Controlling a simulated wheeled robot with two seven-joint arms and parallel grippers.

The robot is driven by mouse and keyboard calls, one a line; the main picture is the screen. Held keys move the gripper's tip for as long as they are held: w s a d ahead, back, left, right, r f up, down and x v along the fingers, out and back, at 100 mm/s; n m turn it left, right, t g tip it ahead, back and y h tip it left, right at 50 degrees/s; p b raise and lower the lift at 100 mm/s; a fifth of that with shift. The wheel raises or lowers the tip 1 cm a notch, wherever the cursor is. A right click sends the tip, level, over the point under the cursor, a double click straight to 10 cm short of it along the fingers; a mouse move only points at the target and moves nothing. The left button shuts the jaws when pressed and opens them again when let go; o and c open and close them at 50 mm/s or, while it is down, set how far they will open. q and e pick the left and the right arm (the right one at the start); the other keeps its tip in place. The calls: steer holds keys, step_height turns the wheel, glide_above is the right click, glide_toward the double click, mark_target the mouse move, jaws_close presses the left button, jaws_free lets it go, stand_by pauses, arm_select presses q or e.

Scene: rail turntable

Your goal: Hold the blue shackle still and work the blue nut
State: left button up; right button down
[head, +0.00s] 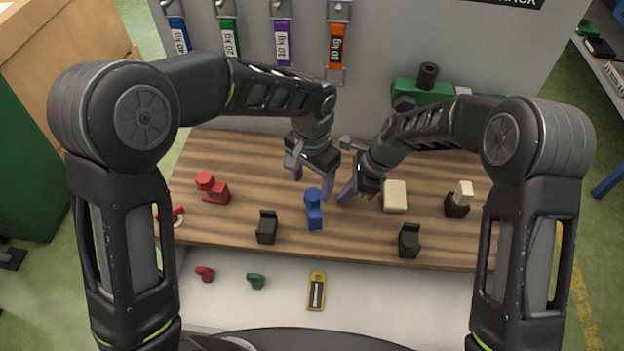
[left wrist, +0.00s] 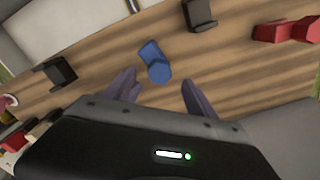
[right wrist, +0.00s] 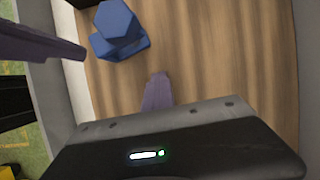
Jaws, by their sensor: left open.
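The blue shackle (head: 315,216) stands on the wooden table top near its middle, with the six-sided blue nut (head: 313,195) at its upper end. The right wrist view shows the nut (right wrist: 118,20) over the shackle body (right wrist: 125,48), just past my fingertips. My left gripper (head: 312,187) is open and empty, just behind the shackle; the left wrist view shows the blue piece (left wrist: 155,63) beyond the gap between its fingers. My right gripper (head: 349,190) is to the right of the shackle. Its fingers stand apart in the right wrist view (right wrist: 120,66), with nothing between them.
A red shackle (head: 213,188) stands to the left. Black blocks (head: 267,228) (head: 409,241) stand near the front edge, a cream block (head: 395,196) to the right. Red and green hooks and a yellow tag (head: 316,291) lie on the white surface in front. Bare wood surrounds the shackle.

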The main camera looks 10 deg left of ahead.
arm_select(q)
steer(key=m, duration=0.4)
steer(key=shift+a, duration=0.1)
steer(key=shift+m, duration=1)
steer(key=m, duration=0.3)
steer(key=shift+w, duration=0.1)
steer(key=m, duration=0.3)
steer(key=shift+m, duration=0.9)
steer(key=m, duration=0.4)
steer(key=shift+w, duration=0.1)
